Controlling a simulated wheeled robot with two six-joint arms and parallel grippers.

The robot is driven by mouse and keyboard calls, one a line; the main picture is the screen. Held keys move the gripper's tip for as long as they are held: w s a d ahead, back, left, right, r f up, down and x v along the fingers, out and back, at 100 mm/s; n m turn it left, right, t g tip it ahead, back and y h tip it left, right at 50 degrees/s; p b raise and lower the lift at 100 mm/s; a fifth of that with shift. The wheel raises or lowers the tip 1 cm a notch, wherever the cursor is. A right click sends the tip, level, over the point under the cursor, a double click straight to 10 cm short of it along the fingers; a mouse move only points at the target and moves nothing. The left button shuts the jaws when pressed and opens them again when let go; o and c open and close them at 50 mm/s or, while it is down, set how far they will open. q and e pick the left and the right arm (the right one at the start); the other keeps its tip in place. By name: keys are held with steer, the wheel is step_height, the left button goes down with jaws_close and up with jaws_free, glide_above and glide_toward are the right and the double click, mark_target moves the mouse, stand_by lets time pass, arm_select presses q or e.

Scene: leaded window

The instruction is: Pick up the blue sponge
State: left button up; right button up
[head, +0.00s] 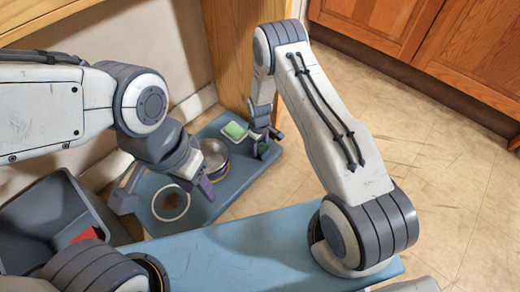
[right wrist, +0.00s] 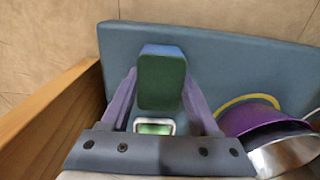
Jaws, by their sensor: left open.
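A sponge block with a green face and a blue edge (head: 262,149) is at the far end of the blue board (head: 190,128). In the right wrist view the sponge (right wrist: 162,80) fills most of the space between the purple fingers of my right gripper (right wrist: 160,88). I cannot tell whether both fingers press on it or only stand beside it. In the head view my right gripper (head: 262,140) is low over the board, partly hiding the sponge. My left gripper (head: 165,195) is open and empty over the board's near left part, around a dark-centred round dish (head: 171,204).
A wooden panel (head: 232,50) rises behind the board. A dark bin (head: 50,215) stands at left. Tiled floor is clear at right.

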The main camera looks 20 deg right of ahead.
mark_target(260, 146)
steer(key=c, duration=0.4)
steer(key=shift+o, duration=0.2)
steer(key=shift+r+p, duration=0.45)
steer(key=shift+r, duration=0.15)
step_height(260, 146, up, 4)
steer(key=p, duration=0.3)
steer(key=s+d+r+p, duration=0.5)
steer(key=s+d+p, duration=0.1)
steer(key=s+d, duration=0.2)
steer(key=shift+s+r, duration=0.25)
steer(key=shift+r, duration=0.15)
